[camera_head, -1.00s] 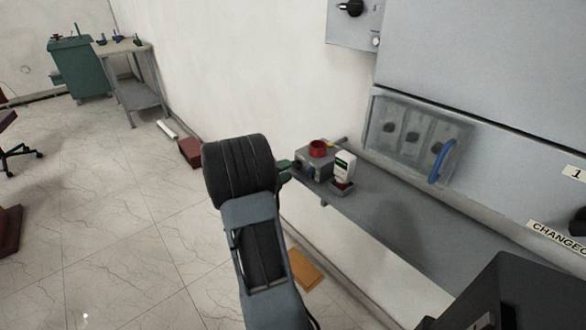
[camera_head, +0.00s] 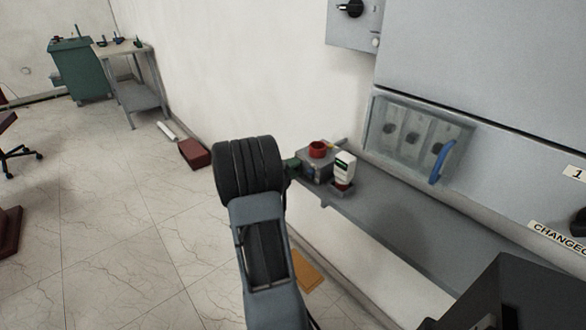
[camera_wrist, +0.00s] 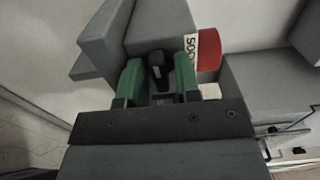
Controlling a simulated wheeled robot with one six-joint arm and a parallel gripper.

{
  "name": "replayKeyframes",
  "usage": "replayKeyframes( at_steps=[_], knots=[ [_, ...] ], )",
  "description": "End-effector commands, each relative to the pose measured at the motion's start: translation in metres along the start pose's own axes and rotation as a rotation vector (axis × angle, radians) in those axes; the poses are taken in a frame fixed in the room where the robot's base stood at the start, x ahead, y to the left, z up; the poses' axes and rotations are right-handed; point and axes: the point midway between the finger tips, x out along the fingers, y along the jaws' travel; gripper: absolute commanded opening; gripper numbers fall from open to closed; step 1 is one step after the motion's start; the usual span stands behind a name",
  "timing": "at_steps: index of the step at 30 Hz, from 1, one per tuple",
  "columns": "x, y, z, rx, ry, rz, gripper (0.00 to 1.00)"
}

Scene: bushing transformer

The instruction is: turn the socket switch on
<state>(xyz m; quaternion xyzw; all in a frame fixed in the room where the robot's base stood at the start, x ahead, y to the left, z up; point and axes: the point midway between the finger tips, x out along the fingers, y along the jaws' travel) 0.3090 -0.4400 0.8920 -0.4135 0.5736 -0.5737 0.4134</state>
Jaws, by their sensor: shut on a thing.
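The grey socket box (camera_head: 316,169) with a red socket (camera_head: 318,148) on it sits at the left end of the grey shelf. In the wrist view the box (camera_wrist: 160,22) fills the upper middle, with the red socket (camera_wrist: 209,50) beside a white label reading "SOC", the rest hidden. A black switch knob (camera_wrist: 156,72) lies between the green fingers of my gripper (camera_wrist: 159,80), which is shut on it. In the head view my gripper (camera_head: 293,168) is at the left side of the box, mostly hidden behind my arm, and the knob cannot be seen.
A white and red device (camera_head: 344,170) stands close to the right of the box on the shelf (camera_head: 410,222). A wall cabinet with a clear cover (camera_head: 418,135) and blue handle (camera_head: 442,160) is above. The shelf's middle is clear.

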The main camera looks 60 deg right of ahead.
Motion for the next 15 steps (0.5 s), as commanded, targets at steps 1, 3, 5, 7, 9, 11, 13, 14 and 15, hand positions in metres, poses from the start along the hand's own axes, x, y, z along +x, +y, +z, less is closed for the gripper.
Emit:
replayKeyframes(
  at_steps=[1,3,5,7,9,11,13,14,15],
  knots=[
    [-0.0002,0.0001,0.0,0.0,0.0,0.0,0.08],
    [-0.0002,0.0001,0.0,0.0,0.0,0.0,0.07],
    [-0.0002,0.0001,0.0,0.003,0.0,0.0,0.07],
    [-0.0002,0.0001,0.0,0.013,0.0,0.0,0.07],
    [-0.0003,0.0,0.0,0.031,0.0,0.0,0.07],
    [-0.0003,0.0,-0.0001,0.056,0.0,0.001,0.07],
    [-0.0003,-0.0001,-0.0001,0.093,0.0,0.001,0.07],
    [-0.0003,-0.0001,-0.0001,0.113,0.0,0.001,0.07],
    [-0.0003,0.0,-0.0001,0.142,0.0,0.0,0.07]
  ],
)
